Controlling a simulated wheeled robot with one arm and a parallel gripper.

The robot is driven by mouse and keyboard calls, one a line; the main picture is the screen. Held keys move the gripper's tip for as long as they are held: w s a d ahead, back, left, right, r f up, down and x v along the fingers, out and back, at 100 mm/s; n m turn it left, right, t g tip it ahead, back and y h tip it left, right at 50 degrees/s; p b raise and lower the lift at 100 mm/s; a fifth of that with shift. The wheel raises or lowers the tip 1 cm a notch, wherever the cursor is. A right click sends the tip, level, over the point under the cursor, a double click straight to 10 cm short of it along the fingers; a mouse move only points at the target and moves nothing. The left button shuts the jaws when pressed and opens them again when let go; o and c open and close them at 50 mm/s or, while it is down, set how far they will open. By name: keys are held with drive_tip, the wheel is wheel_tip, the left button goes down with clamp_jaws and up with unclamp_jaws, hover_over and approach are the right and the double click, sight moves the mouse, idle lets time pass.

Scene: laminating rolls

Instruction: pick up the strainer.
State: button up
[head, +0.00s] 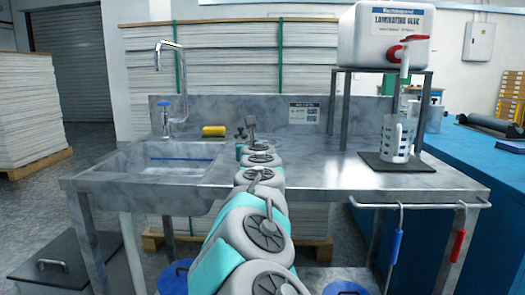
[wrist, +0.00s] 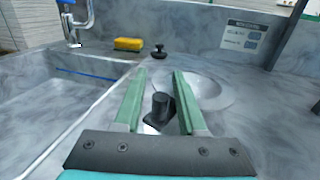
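My gripper (wrist: 160,74) is open in the wrist view, its two green fingers apart over the steel worktop. A pale, round, shallow dish (wrist: 212,92), which looks like the strainer, lies on the worktop behind and right of the right finger, which hides part of it. A short black upright piece (wrist: 160,106) stands between the fingers, with gaps on both sides. It may be the strainer's handle; I cannot tell whether it joins the dish.
The sink basin (head: 160,160) lies left of my gripper. A yellow sponge (head: 213,131) and a small black knobbed object (wrist: 159,51) sit behind. A jug (head: 394,140) stands under the glue tank (head: 365,45) at right. The worktop's right middle is clear.

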clamp_jaws()
drive_tip(key=shift+r, duration=0.15)
idle(0.4)
wheel_tip(320, 180, up, 18)
drive_tip(key=p, duration=0.5)
idle(0.7)
